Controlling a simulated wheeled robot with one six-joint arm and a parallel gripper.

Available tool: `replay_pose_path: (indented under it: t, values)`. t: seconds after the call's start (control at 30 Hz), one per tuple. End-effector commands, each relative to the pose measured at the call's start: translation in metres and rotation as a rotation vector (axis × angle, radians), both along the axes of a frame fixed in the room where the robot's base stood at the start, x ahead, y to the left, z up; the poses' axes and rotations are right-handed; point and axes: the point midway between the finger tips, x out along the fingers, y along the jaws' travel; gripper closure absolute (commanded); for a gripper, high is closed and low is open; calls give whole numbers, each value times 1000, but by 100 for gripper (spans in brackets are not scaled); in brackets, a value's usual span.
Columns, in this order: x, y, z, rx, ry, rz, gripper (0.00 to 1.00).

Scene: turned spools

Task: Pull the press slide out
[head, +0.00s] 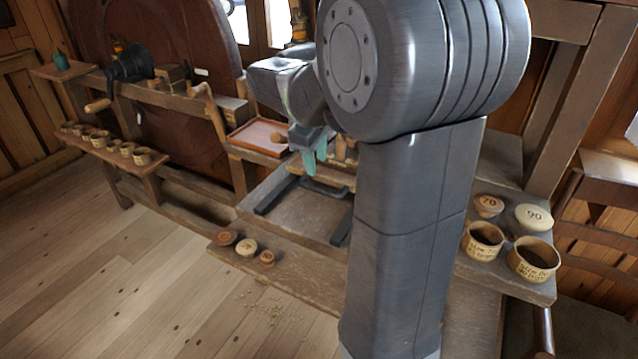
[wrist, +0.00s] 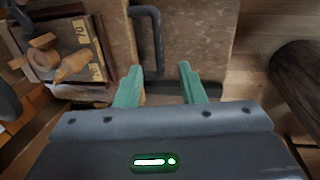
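The press slide's dark U-shaped handle (head: 325,188) sits low on the wooden bench, between two dark rails (head: 276,194). In the wrist view the handle (wrist: 158,40) runs from the top edge down towards the gap between my fingertips. My gripper (head: 314,158) has teal fingers pointing down, above and near the handle in the head view. In the wrist view my gripper (wrist: 160,69) is open, its fingers apart with nothing clamped between them. I cannot tell whether a finger touches the handle. My arm hides part of the press area.
A reddish tray (head: 236,137) lies left of my gripper. Small round lids (head: 246,247) lie on the front ledge. Labelled cups (head: 533,258) and lids stand at right. A row of cups (head: 143,157) stands on the left shelf. The floor at front left is clear apart from shavings.

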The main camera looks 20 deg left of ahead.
Motion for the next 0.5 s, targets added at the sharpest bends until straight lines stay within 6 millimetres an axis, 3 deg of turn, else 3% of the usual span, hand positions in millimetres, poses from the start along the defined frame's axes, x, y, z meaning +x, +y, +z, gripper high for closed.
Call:
replay_pose_path:
  t: [0.2,0.5]
  values:
    - [8,-1,-48,-3,3,0,64]
    - [15,-1,-83,-1,1,0,64]
